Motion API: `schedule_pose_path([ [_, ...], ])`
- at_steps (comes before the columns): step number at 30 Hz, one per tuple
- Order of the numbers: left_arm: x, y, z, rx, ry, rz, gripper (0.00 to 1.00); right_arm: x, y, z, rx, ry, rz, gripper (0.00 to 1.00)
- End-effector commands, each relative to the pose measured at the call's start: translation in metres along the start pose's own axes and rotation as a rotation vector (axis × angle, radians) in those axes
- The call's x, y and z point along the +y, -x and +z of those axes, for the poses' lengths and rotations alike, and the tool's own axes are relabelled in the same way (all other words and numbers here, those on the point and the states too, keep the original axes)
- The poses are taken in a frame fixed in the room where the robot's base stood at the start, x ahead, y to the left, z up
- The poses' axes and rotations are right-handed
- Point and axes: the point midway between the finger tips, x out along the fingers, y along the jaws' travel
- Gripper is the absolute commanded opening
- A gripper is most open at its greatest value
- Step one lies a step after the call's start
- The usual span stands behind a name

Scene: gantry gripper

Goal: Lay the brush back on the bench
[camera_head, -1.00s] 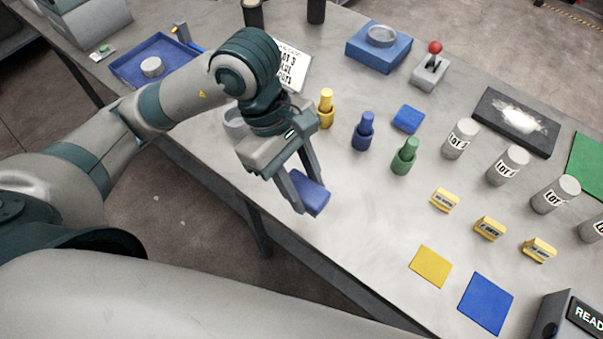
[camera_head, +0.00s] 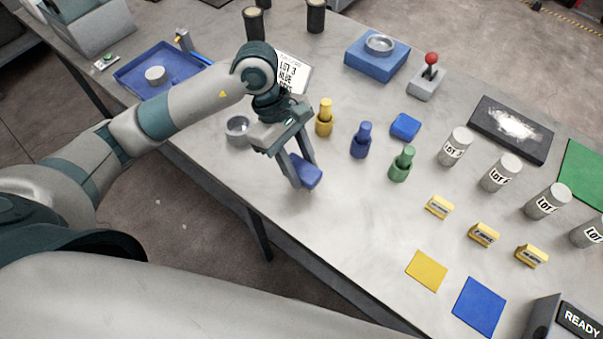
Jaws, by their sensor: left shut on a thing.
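The brush (camera_head: 306,173) shows as a blue block between the fingers of my left gripper (camera_head: 304,168). My left gripper is shut on it and points down over the left part of the grey bench (camera_head: 345,225), near the front edge. The fingers hide part of the brush, and no bristles show. I cannot tell whether its underside touches the bench. My right gripper is not in view.
A metal bowl (camera_head: 237,128) and a yellow bottle (camera_head: 324,118) stand close to my left gripper. Blue (camera_head: 361,140) and green (camera_head: 402,164) bottles stand to its right. A lettered card (camera_head: 295,72) stands behind. Bare bench lies in front and right of the brush.

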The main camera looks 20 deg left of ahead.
Motion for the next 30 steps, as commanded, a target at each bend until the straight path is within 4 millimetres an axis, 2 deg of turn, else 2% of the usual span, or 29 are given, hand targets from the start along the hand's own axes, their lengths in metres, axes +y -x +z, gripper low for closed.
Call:
schedule_pose_path([
  [7, 0.000, -0.004, -0.001, 0.000, 0.001, -0.001, 0.17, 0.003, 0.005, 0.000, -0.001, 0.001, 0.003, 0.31],
  [16, -0.001, -0.032, -0.013, -0.001, 0.002, -0.002, 0.17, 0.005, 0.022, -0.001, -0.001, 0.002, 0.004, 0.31],
  [30, 0.000, -0.040, -0.017, 0.000, 0.000, 0.001, 0.17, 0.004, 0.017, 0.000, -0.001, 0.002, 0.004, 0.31],
])
